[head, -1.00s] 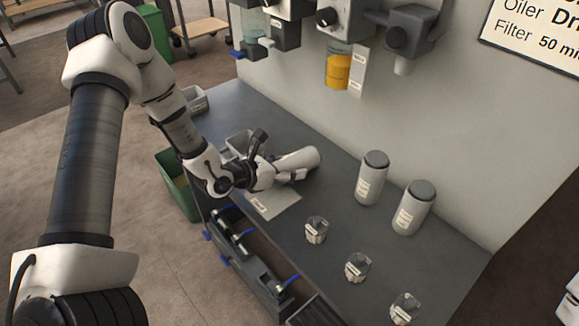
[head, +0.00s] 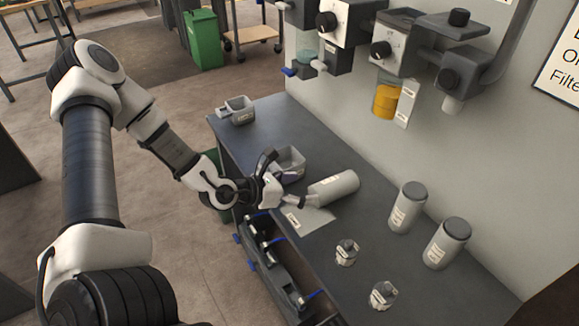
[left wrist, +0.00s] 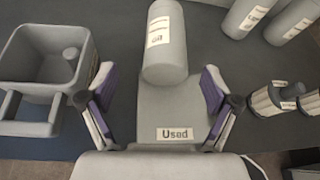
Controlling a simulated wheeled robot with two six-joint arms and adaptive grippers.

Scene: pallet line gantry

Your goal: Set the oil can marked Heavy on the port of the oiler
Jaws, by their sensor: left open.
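A grey can (head: 335,188) with a pale label lies on its side on the bench; its label is too small to read. In the left wrist view the same can (left wrist: 165,68) has its near end between my open fingers. My left gripper (head: 303,201) is open at the can's left end, and its purple-padded fingers (left wrist: 160,95) stand apart from it. Two similar grey cans, one (head: 408,207) and another (head: 447,243), stand upright to the right, labels unreadable. The wall unit with a yellow bowl (head: 386,101) hangs above; I cannot tell which part is the oiler's port. My right gripper is out of view.
A grey plate marked Used (left wrist: 188,133) lies under the gripper. A grey container (left wrist: 45,65) stands left of it, and another (head: 237,110) at the bench's far end. Wall units (head: 450,80) overhang the bench.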

